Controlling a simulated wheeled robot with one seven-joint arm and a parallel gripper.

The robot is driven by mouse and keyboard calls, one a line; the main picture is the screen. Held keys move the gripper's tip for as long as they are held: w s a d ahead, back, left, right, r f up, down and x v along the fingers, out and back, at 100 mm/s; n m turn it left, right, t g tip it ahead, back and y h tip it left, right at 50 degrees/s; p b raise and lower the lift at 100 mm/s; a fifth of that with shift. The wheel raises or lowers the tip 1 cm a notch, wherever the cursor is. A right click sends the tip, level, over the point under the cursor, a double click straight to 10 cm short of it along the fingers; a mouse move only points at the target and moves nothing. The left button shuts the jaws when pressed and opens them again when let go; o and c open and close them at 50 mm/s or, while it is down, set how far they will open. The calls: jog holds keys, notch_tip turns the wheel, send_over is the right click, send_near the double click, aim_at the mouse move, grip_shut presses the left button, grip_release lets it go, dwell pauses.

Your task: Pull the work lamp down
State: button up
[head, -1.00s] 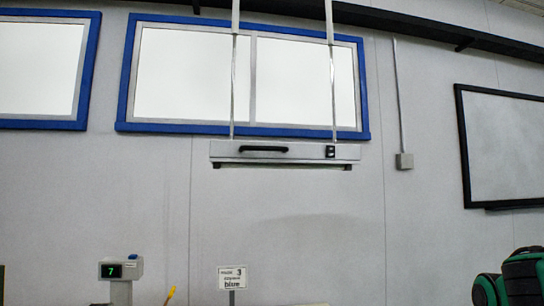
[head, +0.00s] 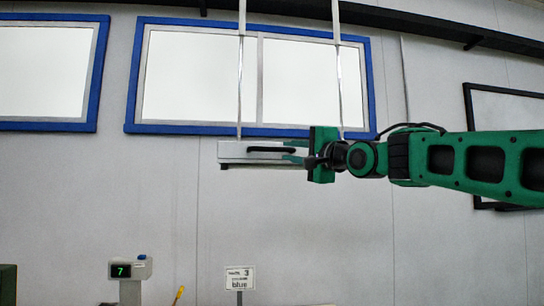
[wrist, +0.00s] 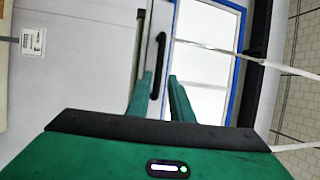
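The work lamp (head: 232,155) is a long pale bar hanging level on two straps in front of the window. Its black handle (head: 262,149) is on the front face. My gripper (head: 290,150) is at the right part of the lamp, with its green fingers pointing left towards the handle. In the wrist view the fingers (wrist: 160,84) are apart, with the black handle (wrist: 158,60) lying ahead and roughly in line with the gap. I cannot tell whether they touch it. My gripper and arm hide the lamp's right end and switch.
A blue-framed window (head: 200,75) is on the wall behind the lamp. Below stand a scale display (head: 121,271) showing 7 and a small sign (head: 240,279) reading "3" and "blue". A dark-framed board (head: 500,112) is partly behind my arm. The space beneath the lamp looks clear.

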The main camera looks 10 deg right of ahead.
aim_at(274, 150)
jog(key=x, duration=1)
jog(key=shift+w+f, duration=0.1)
jog(key=shift+c, duration=0.3)
grip_shut()
